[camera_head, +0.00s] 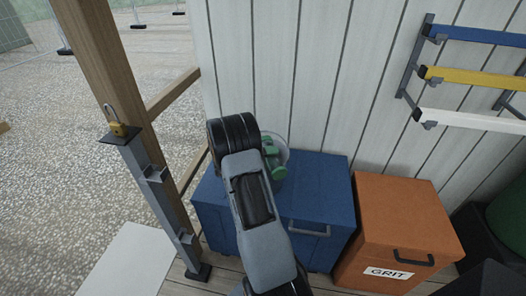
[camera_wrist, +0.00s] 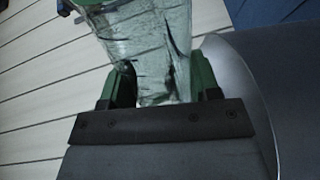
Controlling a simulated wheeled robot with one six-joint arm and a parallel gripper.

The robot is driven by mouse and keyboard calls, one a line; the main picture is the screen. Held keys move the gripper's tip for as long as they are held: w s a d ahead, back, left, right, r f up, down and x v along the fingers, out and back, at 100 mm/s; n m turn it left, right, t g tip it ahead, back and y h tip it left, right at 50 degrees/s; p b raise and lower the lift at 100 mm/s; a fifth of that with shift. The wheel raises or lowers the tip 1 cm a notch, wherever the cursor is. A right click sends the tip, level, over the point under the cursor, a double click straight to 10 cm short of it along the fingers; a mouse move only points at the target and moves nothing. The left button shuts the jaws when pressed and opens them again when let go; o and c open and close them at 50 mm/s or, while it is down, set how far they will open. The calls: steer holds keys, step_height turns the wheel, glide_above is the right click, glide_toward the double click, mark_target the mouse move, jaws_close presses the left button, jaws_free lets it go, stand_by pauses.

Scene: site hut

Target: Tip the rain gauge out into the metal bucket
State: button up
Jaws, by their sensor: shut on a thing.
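My gripper (camera_wrist: 158,84) is shut on the rain gauge (camera_wrist: 148,50), a clear tube with a green edge at the top of the wrist view. The tube stands between the two green fingers and leans a little to the left in that view. I cannot tell what is in it. The metal bucket (camera_wrist: 262,75) is a smooth grey curved surface close on the right in the wrist view. In the head view the bucket (camera_head: 284,152) shows as a pale rim behind my gripper (camera_head: 273,163), which hides most of it. The gauge is hard to make out there.
The bucket stands on a blue chest (camera_head: 319,198) against the white plank wall (camera_head: 255,60). An orange grit box (camera_head: 395,215) is to its right. A wooden post (camera_head: 110,75) with a padlock (camera_head: 118,129) is on the left. Coloured rails (camera_head: 470,77) hang at upper right.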

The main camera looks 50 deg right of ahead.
steer(key=shift+r+p, duration=0.1)
steer(key=shift+p, duration=0.4)
steer(key=shift+s+n+p, duration=0.3)
steer(key=shift+n+p, duration=0.05)
steer(key=shift+n, duration=0.05)
steer(key=shift+w+f+n+g+p, duration=0.25)
steer(key=shift+n+p, duration=0.55)
steer(key=shift+p, duration=0.8)
steer(key=shift+d+r+p, duration=0.1)
steer(key=shift+r+p, duration=0.05)
steer(key=shift+p, duration=0.15)
